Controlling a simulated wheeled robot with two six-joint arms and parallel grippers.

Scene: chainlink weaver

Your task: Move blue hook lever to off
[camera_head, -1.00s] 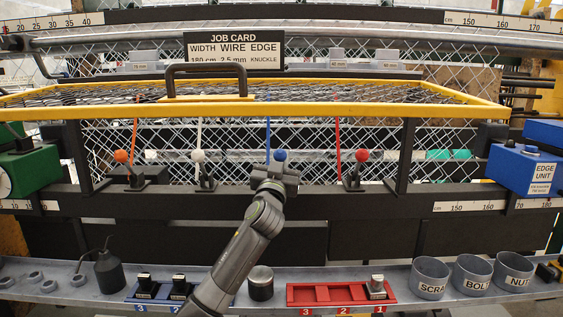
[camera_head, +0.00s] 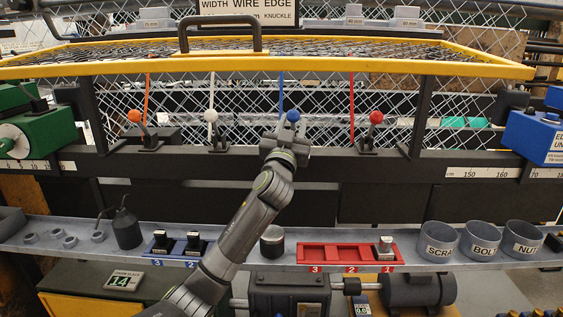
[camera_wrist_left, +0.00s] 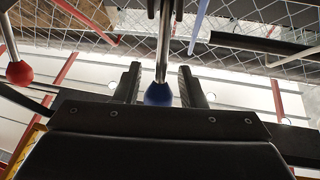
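The blue hook lever's round knob (camera_head: 293,116) stands in the row of levers on the dark rail, with a blue strip above it. My left gripper (camera_head: 287,137) is right at this knob, its arm reaching up from below. In the left wrist view the blue knob (camera_wrist_left: 158,94) sits between the two fingers (camera_wrist_left: 160,88), with a small gap visible on each side. The left gripper looks open around it. The lever's lower part is hidden behind the gripper in the head view. My right gripper is not in view.
The orange lever (camera_head: 134,116) and white lever (camera_head: 211,116) stand left of the blue one, the red lever (camera_head: 376,117) right of it. A yellow frame bar (camera_head: 330,64) runs above. A grey shelf (camera_head: 350,262) below bears a red tray (camera_head: 330,258) and several cups.

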